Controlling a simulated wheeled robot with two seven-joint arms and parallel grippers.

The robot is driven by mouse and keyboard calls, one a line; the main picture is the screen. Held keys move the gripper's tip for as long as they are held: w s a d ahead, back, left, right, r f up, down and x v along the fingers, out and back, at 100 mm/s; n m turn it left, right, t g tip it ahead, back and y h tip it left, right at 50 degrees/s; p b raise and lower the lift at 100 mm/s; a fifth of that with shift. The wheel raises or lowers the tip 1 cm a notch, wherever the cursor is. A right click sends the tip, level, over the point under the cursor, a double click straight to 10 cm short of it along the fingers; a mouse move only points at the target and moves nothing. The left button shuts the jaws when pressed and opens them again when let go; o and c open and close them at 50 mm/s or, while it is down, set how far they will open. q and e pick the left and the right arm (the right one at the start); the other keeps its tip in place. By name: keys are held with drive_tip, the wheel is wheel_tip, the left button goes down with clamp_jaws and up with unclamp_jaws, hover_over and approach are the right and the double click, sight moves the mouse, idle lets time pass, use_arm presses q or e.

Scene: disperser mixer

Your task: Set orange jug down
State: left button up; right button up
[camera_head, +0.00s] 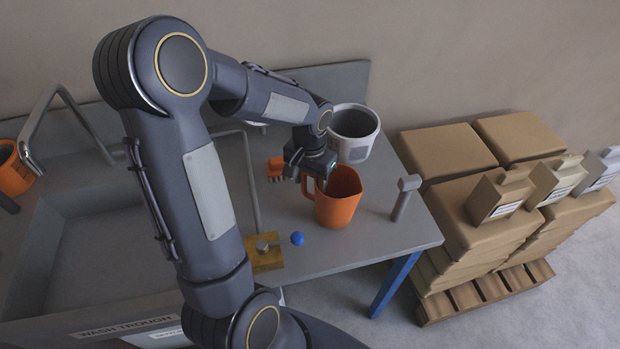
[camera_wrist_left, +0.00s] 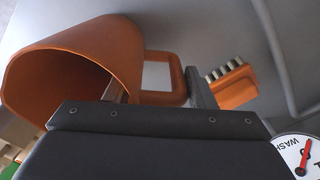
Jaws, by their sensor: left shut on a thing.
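The orange jug (camera_head: 339,197) stands upright, on or just above the grey bench top (camera_head: 385,232) near its right end; I cannot tell whether its base touches. My left gripper (camera_head: 309,178) reaches it from behind and left and is shut on its handle. In the left wrist view the jug (camera_wrist_left: 75,65) fills the upper left, its open mouth toward the camera, with the left gripper's fingers (camera_wrist_left: 160,88) at the handle. My right gripper is not in view.
An orange brush (camera_head: 276,168), a white bucket (camera_head: 354,133), a grey upright tool (camera_head: 405,198) and a blue ball-topped lever (camera_head: 297,239) are close around the jug. The wash trough (camera_head: 100,270) lies left.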

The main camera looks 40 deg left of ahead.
use_arm(q)
drive_tip(key=o, duration=1.6)
drive_tip(key=shift+f, duration=0.15)
drive_tip(key=shift+c, duration=0.2)
wheel_tip(320, 180, up, 12)
drive_tip(key=shift+s+d+r+p, duration=0.1)
drive_tip(key=shift+s+r+p, duration=0.05)
drive_tip(key=shift+p, duration=0.15)
drive_tip(key=s+d+t+h, duration=0.2)
drive_tip(key=s+d, duration=0.3)
drive_tip(key=s, duration=0.3)
drive_tip(key=s+d+t+h, duration=0.1)
drive_tip(key=s+d+t, duration=0.2)
drive_tip(key=s, duration=0.5)
drive_tip(key=shift+s+d+r+n+h, duration=0.2)
drive_tip(key=shift+d+n+h, duration=0.2)
drive_tip(key=shift+d, duration=0.5)
